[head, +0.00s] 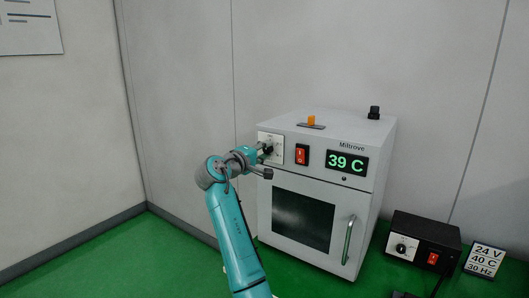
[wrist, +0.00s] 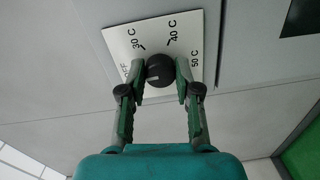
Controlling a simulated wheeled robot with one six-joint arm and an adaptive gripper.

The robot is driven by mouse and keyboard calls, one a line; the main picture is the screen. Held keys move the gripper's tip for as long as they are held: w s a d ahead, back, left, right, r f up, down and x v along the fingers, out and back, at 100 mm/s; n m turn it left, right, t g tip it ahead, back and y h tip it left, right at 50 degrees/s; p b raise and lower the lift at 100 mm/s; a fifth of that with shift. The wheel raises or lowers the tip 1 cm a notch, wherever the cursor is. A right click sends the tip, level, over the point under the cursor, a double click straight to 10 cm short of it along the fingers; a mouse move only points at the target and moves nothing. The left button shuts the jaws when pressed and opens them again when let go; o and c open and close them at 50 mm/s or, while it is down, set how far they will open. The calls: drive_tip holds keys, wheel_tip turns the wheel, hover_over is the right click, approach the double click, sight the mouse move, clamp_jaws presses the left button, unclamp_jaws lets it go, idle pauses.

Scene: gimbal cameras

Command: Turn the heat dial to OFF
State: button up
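The heat dial is a black round knob (wrist: 160,71) on a white scale plate (wrist: 151,35) on the oven front. The plate reads 30 C, 40 C and 50 C. A partly hidden label that looks like OFF is at the left, behind a finger. A short pale line on the knob points left, toward that finger. My gripper (wrist: 160,70) has one finger on each side of the knob, and both fingertips appear to touch it. In the head view, my gripper (head: 262,152) is at the plate (head: 277,148) and partly covers the dial.
The white oven (head: 330,125) has a red switch (head: 302,154), a display (head: 347,162) reading 39 C and a door handle (head: 349,240). A black control box (head: 425,235) with its own dial stands at right beside a card (head: 485,260) reading 24 V, 40 C, 30 Hz.

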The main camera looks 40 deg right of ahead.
drive_tip(key=o, duration=0.4)
drive_tip(key=shift+o, duration=0.2)
drive_tip(key=shift+a, duration=0.1)
drive_tip(key=v, duration=1.2)
drive_tip(key=shift+f, duration=0.1)
